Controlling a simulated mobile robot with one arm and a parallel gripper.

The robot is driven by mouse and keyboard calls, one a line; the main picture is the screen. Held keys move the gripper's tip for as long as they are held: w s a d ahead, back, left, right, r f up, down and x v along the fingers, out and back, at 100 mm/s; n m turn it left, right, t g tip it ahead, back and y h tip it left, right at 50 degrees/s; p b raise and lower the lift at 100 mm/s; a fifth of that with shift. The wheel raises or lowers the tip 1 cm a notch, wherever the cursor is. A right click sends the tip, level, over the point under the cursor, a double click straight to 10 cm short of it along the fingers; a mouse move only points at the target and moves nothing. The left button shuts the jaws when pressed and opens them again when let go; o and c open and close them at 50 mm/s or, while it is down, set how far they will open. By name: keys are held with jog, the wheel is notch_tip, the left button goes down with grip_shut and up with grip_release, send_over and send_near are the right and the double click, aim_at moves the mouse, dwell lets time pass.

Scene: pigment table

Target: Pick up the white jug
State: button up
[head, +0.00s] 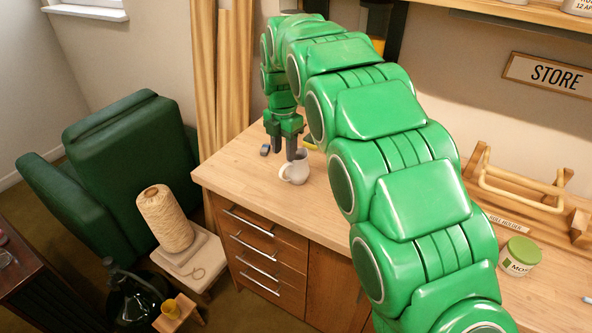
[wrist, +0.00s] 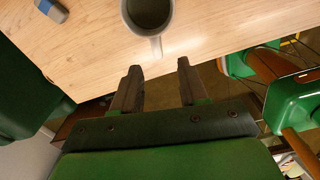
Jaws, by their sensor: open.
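The white jug (head: 298,169) stands upright on the wooden table near its front left corner in the head view, its handle to the left. In the wrist view the jug (wrist: 148,14) is at the top edge, partly cut off, with its handle (wrist: 156,46) pointing toward the fingers. My gripper (head: 283,155) is open and empty, close to the jug in the head view. In the wrist view my gripper (wrist: 159,75) has its two dark fingers apart, with the jug beyond the fingertips and not between them.
A small grey-blue block (head: 265,150) lies left of the jug, and a yellow thing (head: 309,143) lies behind it. A green-lidded jar (head: 518,257) and a wooden rack (head: 530,195) stand at the right. A green armchair (head: 130,145) and a twine spool (head: 166,219) are left of the table.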

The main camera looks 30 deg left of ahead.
aim_at(283, 167)
jog(key=shift+a+f, duration=0.2)
jog(key=shift+f, duration=3.6)
grip_shut()
